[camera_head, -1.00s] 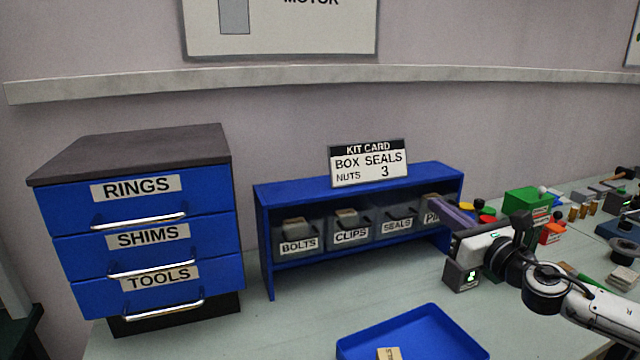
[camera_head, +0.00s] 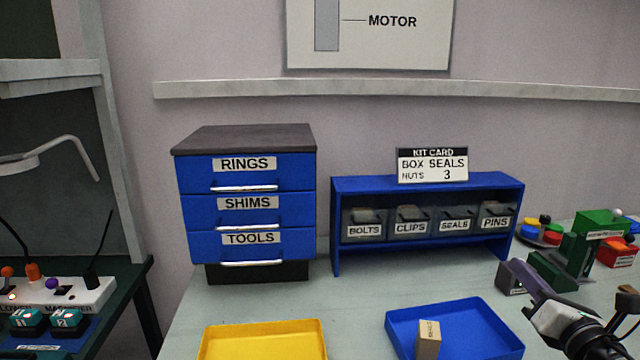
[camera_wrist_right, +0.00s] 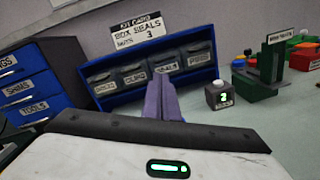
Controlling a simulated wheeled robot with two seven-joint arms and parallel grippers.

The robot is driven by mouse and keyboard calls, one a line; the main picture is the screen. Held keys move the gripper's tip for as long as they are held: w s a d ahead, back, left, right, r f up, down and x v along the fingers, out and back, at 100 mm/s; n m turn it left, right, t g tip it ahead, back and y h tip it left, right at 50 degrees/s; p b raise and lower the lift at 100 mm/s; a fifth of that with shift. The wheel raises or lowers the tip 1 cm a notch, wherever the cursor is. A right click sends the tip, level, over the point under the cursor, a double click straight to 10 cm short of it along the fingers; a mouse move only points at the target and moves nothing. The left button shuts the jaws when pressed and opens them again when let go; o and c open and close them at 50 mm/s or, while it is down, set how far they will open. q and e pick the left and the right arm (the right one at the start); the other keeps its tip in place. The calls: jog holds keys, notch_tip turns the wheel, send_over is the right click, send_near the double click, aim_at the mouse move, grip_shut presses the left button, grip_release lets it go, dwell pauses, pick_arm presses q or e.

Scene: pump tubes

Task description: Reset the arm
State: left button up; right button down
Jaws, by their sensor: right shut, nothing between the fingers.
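My right gripper (camera_head: 522,277) comes in from the lower right in the head view, over the bench to the right of the blue tray. Its purple-grey fingers are together and empty. In the right wrist view the closed fingers (camera_wrist_right: 161,99) point toward the blue shelf (camera_wrist_right: 207,40), apart from it. The shelf also shows in the head view (camera_head: 430,184), with grey bins labelled BOLTS, CLIPS, SEALS and PINS. A kit card (camera_head: 432,165) on top reads BOX SEALS, NUTS 3. My left gripper is not in view.
A blue drawer cabinet (camera_head: 246,207) stands left of the shelf. A yellow tray (camera_head: 262,340) and a blue tray (camera_head: 470,318) holding a small tan box (camera_head: 428,338) lie at the front. Green and red items (camera_head: 600,222) crowd the right. Bench between cabinet and trays is clear.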

jog(key=s+a+f+m+g+h, duration=0.1)
jog(key=s+a+f+m+g, duration=0.3)
jog(key=s+f+m, duration=0.4)
jog(key=s+a+f+m+g+h, duration=0.2)
jog(key=s+a+f+m+g, duration=0.15)
jog(key=s+f+m, duration=0.55)
jog(key=s+a+f+m+g+y, duration=0.2)
jog(key=s+a+f+m+g, duration=0.3)
jog(key=s, duration=0.4)
jog(key=s+a+f+m+g+y, duration=0.2)
jog(key=s+a+f+m, duration=0.2)
jog(key=s+a+m, duration=0.4)
jog(key=w+a+f+t+y, duration=0.1)
jog(key=f+t, duration=0.1)
jog(key=f, duration=0.4)
jog(key=w+a+f+n+t+y, duration=0.1)
jog(key=w+f+t, duration=0.1)
jog(key=f, duration=0.4)
jog(key=shift+w+a+t, duration=0.25)
jog(key=shift+a+t, duration=0.05)
jog(key=shift+t, duration=0.15)
